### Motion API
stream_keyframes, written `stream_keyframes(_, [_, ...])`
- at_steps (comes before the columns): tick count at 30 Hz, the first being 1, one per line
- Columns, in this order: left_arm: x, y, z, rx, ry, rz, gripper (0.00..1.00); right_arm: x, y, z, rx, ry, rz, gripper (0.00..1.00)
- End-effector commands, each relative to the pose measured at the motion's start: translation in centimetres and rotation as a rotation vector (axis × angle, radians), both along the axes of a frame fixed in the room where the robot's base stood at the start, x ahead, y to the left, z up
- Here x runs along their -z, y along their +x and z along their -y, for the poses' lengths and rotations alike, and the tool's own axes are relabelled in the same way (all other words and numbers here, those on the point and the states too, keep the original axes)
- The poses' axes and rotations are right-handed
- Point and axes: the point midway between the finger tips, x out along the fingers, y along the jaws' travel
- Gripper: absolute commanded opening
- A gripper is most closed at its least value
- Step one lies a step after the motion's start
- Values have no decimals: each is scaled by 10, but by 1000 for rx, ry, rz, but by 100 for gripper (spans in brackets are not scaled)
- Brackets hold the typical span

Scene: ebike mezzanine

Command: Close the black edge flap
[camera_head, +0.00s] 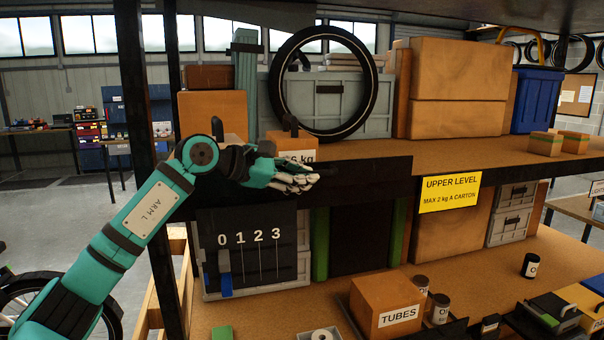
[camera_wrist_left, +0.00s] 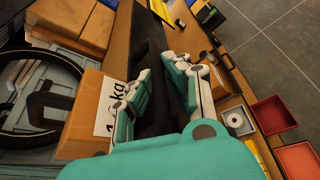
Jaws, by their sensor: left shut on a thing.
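The black edge flap (camera_head: 375,185) is a dark panel at the front edge of the upper shelf, left of the yellow sign. My left gripper (camera_head: 312,177) is at the flap's left part, its pale fingers shut on it. In the left wrist view the fingers (camera_wrist_left: 160,75) lie on either side of the black flap (camera_wrist_left: 152,38). The flap's left end is partly hidden behind my gripper and arm. My right gripper is not in view.
A labelled carton (camera_head: 283,143) stands on the upper shelf (camera_head: 455,152) close behind my gripper. A tyre (camera_head: 371,95) leans further back. A yellow sign (camera_head: 449,194) hangs right of the flap. Below are a black numbered board (camera_head: 249,262) and the TUBES carton (camera_head: 385,300).

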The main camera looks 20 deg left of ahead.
Motion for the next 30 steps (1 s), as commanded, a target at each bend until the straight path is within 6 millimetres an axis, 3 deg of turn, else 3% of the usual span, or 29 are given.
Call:
stream_keyframes(2, [0,-1,1,2,-1,3,0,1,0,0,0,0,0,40])
stream_keyframes(3, [0,-1,1,2,-1,3,19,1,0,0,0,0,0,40])
stream_keyframes(4, [0,0,1,2,-1,3,23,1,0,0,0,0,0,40])
stream_keyframes(16, [-3,-7,-8,-1,1,4,23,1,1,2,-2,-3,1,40])
stream_keyframes(30, [-31,-71,-65,0,3,2,23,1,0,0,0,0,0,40])
